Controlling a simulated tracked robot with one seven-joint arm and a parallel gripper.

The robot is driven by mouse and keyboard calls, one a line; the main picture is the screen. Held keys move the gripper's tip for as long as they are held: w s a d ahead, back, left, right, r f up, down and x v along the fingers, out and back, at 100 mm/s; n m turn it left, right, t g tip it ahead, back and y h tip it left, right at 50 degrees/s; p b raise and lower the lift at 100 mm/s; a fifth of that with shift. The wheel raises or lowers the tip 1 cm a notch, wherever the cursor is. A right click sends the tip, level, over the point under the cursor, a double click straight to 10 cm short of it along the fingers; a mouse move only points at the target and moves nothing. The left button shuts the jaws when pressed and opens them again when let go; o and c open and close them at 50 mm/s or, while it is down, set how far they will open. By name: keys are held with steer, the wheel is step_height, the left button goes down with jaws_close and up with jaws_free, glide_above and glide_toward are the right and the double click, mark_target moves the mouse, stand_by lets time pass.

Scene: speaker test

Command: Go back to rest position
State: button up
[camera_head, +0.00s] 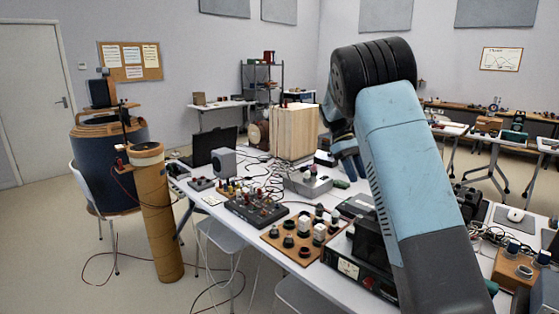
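My arm rises from the lower right of the head view, with a light blue and grey link and a black ribbed joint at its top. It hangs over the table (330,292) and covers part of it. The end of my arm, past the black joint, is mostly hidden behind the arm link. A dark and blue part shows just left of the link, above the table, but I cannot make out fingertips or whether anything is held.
The table carries a wooden box (294,132), a laptop (215,150), a grey speaker box (223,162), a black control panel (257,210) and a board with knobs (272,236). A tall cardboard tube (157,215) and a chair (92,192) stand left. Open floor lies at the lower left, with cables.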

steer(key=s+d+r+m+t+y, duration=0.1)
steer(key=s+r+t+y, duration=0.15)
steer(key=s+r, duration=0.45)
steer(key=s+d+r+m+t+y, duration=0.1)
steer(key=s+r+m+t, duration=0.2)
steer(key=s, duration=0.9)
steer(key=s+a+m+t, duration=0.1)
steer(key=s+t, duration=0.2)
steer(key=s, duration=0.7)
steer(key=s+a+f+t, duration=0.1)
steer(key=s+a+t, duration=0.1)
steer(key=s, duration=0.7)
steer(key=shift+s+f+m+t, duration=0.2)
steer(key=shift+s+m+t, duration=0.2)
steer(key=shift+t, duration=0.05)
steer(key=shift+y, duration=0.25)
